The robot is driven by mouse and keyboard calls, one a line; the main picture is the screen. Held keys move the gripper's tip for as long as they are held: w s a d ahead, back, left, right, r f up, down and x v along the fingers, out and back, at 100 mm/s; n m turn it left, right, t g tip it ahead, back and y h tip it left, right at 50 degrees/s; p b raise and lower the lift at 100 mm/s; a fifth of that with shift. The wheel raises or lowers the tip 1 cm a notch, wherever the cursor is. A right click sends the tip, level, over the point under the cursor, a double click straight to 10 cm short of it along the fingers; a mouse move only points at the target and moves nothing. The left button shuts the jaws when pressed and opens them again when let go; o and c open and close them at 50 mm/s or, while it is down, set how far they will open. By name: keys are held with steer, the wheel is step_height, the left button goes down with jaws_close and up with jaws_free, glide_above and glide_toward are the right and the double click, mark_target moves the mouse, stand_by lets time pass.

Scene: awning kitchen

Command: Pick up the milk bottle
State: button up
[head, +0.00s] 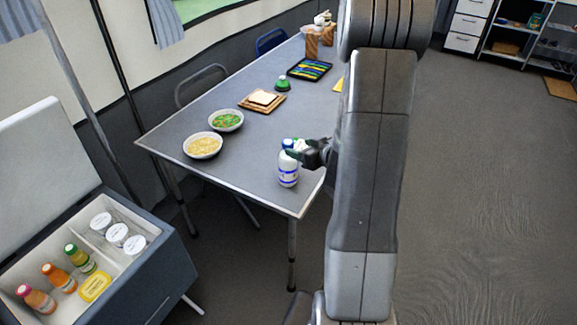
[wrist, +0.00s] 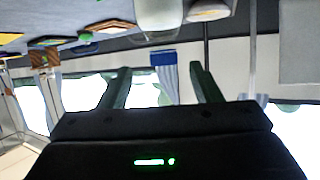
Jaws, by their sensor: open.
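The milk bottle (head: 288,172), white with blue bands, stands upright near the right front corner of the table (head: 235,165). My gripper (head: 298,152) is at the height of the bottle's top and overlaps it in the head view; I cannot tell whether they touch. A blue and white piece shows just above the fingers, partly hidden. In the wrist view, which is upside down, the two green fingers (wrist: 160,70) are spread apart with nothing held between them. A pale rounded object (wrist: 158,16) shows beyond them at the top; I cannot tell what it is.
Two bowls of food (head: 203,146) (head: 226,121), a board with bread (head: 262,99), a green-topped item (head: 282,85) and a dark tray (head: 310,69) stand farther back. An open cooler (head: 150,275) with bottles and jars is at lower left. Floor is clear at right.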

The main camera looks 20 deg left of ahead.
mark_target(284, 145)
steer(key=x, duration=0.3)
steer(key=shift+a, duration=0.2)
steer(key=shift+s+f+p+x, duration=0.1)
steer(key=shift+f+p+x, duration=0.1)
steer(key=shift+x, duration=1.15)
steer(key=shift+s+f+p+x, duration=0.1)
steer(key=shift+p+x, duration=0.1)
steer(key=shift+x, duration=1.1)
jaws_close()
